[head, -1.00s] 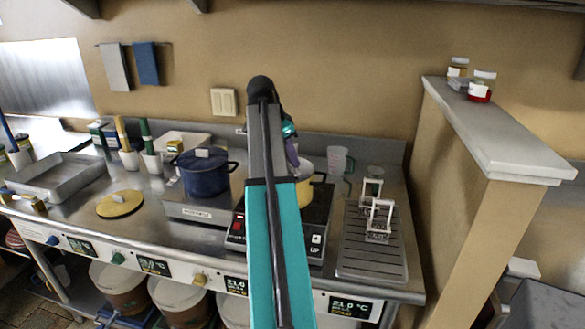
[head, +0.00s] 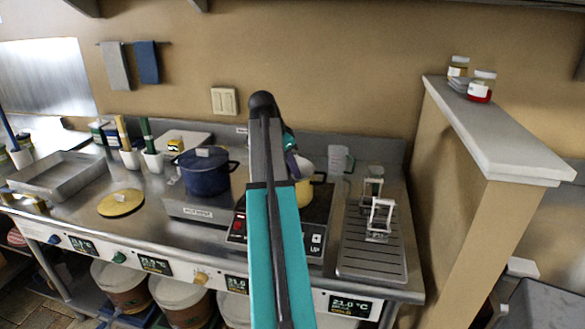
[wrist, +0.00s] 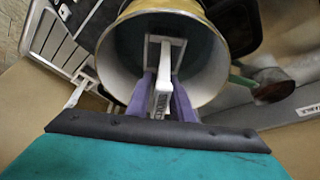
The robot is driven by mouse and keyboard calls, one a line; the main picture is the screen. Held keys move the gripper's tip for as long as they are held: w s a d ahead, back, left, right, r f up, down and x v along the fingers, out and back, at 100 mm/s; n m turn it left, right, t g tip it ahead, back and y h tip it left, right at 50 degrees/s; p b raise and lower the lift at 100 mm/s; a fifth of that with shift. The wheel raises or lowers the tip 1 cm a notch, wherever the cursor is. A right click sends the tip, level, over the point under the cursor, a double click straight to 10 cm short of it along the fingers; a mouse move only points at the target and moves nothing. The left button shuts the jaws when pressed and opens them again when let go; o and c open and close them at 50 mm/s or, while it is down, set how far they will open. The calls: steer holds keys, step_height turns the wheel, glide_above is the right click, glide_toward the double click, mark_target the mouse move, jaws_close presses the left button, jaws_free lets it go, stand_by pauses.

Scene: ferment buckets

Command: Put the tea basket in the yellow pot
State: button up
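The yellow pot (head: 304,194) stands on the dark hot plate, partly hidden behind my arm in the head view. In the wrist view its open mouth and pale inside (wrist: 120,62) fill the upper middle. My gripper (wrist: 163,98), with purple fingers, is shut on the white handle of the tea basket (wrist: 164,75). The basket's square frame shows against the pot's opening. Its lower part is hard to make out, and I cannot tell how deep it sits. In the head view my gripper (head: 293,163) is at the pot, mostly hidden by my arm.
A blue lidded pot (head: 204,172) stands left of the hot plate (head: 316,226). A drip tray (head: 371,258) with white-handled frames (head: 380,217) is to the right. A clear measuring jug (head: 340,161) stands behind. A yellow lid (head: 121,203) lies at the left.

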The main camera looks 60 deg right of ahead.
steer(key=shift+o, duration=0.9)
steer(key=shift+r, duration=0.1)
steer(key=shift+r, duration=0.15)
steer(key=shift+b+v, duration=0.9)
steer(key=shift+v, duration=5)
